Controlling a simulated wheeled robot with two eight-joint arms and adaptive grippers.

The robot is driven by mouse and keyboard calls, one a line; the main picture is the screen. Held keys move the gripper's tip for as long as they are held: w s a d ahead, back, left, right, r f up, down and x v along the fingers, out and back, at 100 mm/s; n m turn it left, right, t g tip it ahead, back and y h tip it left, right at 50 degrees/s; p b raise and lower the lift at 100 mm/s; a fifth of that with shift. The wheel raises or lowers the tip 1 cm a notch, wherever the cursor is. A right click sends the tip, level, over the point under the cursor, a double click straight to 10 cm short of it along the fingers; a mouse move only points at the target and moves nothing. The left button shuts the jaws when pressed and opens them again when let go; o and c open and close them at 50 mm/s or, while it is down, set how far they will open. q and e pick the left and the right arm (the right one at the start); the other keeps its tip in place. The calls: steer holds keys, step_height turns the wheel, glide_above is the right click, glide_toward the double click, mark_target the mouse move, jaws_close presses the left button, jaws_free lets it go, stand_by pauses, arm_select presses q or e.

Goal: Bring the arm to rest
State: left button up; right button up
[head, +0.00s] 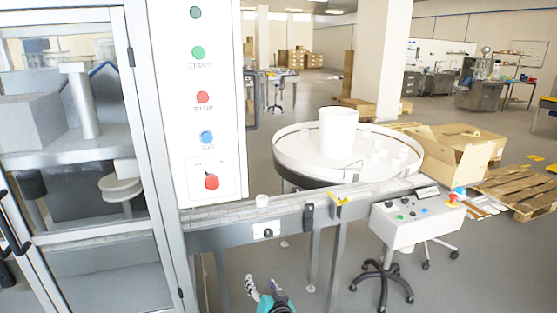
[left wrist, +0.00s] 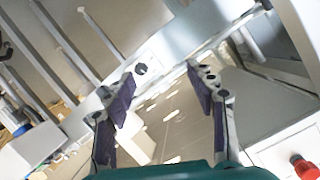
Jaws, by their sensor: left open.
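My left gripper (head: 263,288) shows at the bottom middle of the head view, low in front of the conveyor. In the left wrist view its two fingers (left wrist: 163,100) stand apart with nothing between them. It touches nothing that I can see. The left arm behind it is mostly out of the picture. My right gripper is not in either view.
A conveyor (head: 285,207) carries a small white jar (head: 262,200) and leads to a round table (head: 290,155) with a white drum (head: 338,132) and several jars. A button panel (head: 203,97), a glass-doored machine (head: 75,150) and a control box (head: 415,217) stand around.

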arm_select(q)
steer(key=s+a+r+g, duration=0.3)
steer(key=s+a, duration=0.2)
steer(key=a, duration=0.3)
steer(key=s+a+g+h, duration=0.1)
steer(key=s+a+h, duration=0.1)
steer(key=s, duration=0.9)
steer(key=s+a+n+g+h, duration=0.1)
steer(key=s+a+g+h, duration=0.1)
steer(key=s, duration=0.8)
steer(key=shift+s+a+f+n+g+h, duration=0.25)
steer(key=shift+s+a+n+g+h, duration=0.1)
steer(key=shift+a+h, duration=0.15)
